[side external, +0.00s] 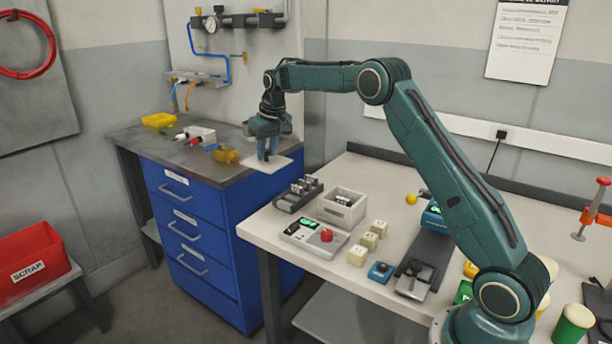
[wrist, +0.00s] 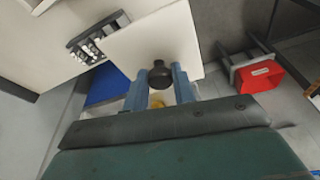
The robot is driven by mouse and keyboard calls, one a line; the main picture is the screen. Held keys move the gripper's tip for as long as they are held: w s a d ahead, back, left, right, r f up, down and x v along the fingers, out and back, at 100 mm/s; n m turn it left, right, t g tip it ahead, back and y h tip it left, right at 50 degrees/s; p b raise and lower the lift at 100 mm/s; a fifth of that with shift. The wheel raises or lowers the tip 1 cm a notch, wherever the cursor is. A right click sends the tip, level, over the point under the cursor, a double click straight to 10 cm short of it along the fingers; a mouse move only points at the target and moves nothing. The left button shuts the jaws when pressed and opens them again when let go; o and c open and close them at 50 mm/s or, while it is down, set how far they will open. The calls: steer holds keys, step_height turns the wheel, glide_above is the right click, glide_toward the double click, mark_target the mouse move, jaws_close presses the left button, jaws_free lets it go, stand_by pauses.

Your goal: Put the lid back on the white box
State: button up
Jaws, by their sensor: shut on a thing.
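My gripper (side external: 267,155) is shut on the dark knob (wrist: 160,73) of the square white lid. The lid (side external: 281,168) hangs flat below the fingers near the right end of the blue drawer cabinet; its exact height is hard to tell. In the wrist view the lid (wrist: 130,48) spreads out beyond the two blue-grey fingers. The white box (side external: 333,207) stands open-topped on the pale workbench, right of and nearer than my gripper, with a dark item with a green patch inside. I cannot make out the box in the wrist view.
A dark rack (side external: 298,193) stands left of the box. A grey control unit with a red button (side external: 315,238) and cream blocks (side external: 369,240) sit in front. An amber bottle (side external: 226,155) lies on the cabinet top (side external: 150,140). A red scrap bin (side external: 35,262) stands far left.

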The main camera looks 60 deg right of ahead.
steer(key=s+d+f, duration=0.2)
steer(key=s+d, duration=0.5)
steer(key=s, duration=0.1)
steer(key=s+d+f, duration=0.2)
steer(key=s+d, duration=0.6)
steer(key=s, duration=0.1)
steer(key=shift+f, duration=0.3)
steer(key=shift+f, duration=0.25)
steer(key=shift+f, duration=3.15)
steer(key=shift+f, duration=0.5)
stand_by(0.4)
